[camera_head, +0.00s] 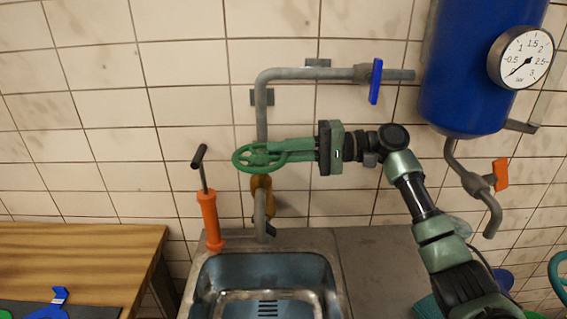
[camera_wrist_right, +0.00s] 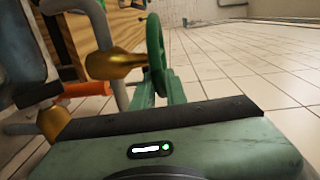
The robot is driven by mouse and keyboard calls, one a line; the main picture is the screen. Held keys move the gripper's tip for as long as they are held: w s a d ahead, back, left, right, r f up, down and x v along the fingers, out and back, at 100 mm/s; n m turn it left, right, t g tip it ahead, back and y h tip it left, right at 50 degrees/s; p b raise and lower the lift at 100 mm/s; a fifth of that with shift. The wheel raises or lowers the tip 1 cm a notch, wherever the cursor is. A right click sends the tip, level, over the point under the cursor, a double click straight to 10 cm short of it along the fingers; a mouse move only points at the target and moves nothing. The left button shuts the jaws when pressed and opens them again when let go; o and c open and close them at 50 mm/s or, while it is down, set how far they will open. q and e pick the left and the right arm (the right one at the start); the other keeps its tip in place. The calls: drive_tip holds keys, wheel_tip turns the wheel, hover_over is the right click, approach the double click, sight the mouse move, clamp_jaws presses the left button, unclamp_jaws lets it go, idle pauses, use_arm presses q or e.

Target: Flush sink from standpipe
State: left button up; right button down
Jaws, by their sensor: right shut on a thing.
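A green handwheel (camera_head: 250,159) sits on the brass valve (camera_head: 262,183) of the grey standpipe (camera_head: 262,125). My right gripper (camera_head: 283,149) comes from the right and is shut on the wheel's rim. In the right wrist view the wheel (camera_wrist_right: 155,55) stands between the green fingers, with the brass body (camera_wrist_right: 110,63) beside it. The standpipe's lower end points down over the steel sink (camera_head: 338,278). No water stream is visible. A blue lever (camera_head: 376,82) stands crosswise on the upper horizontal pipe. My left gripper is not in view.
An orange pump (camera_head: 210,220) with a black T-handle stands at the sink's left back corner. A wooden bench (camera_head: 80,260) is at the left. A blue tank (camera_head: 470,80) with a gauge (camera_head: 522,57) and an orange lever (camera_head: 501,174) hangs at the right.

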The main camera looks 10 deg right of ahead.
drive_tip(key=shift+w+a+n+g+b, duration=0.1)
drive_tip(key=shift+w+n+g+b, duration=0.15)
drive_tip(key=shift+n+g, duration=0.3)
drive_tip(key=shift+w+a+n+g+b, duration=0.1)
drive_tip(key=shift+w+n+g+b, duration=0.2)
drive_tip(key=shift+g, duration=0.45)
drive_tip(key=shift+s, duration=0.15)
drive_tip(key=c, duration=1.5)
unclamp_jaws()
drive_tip(key=shift+o, duration=0.2)
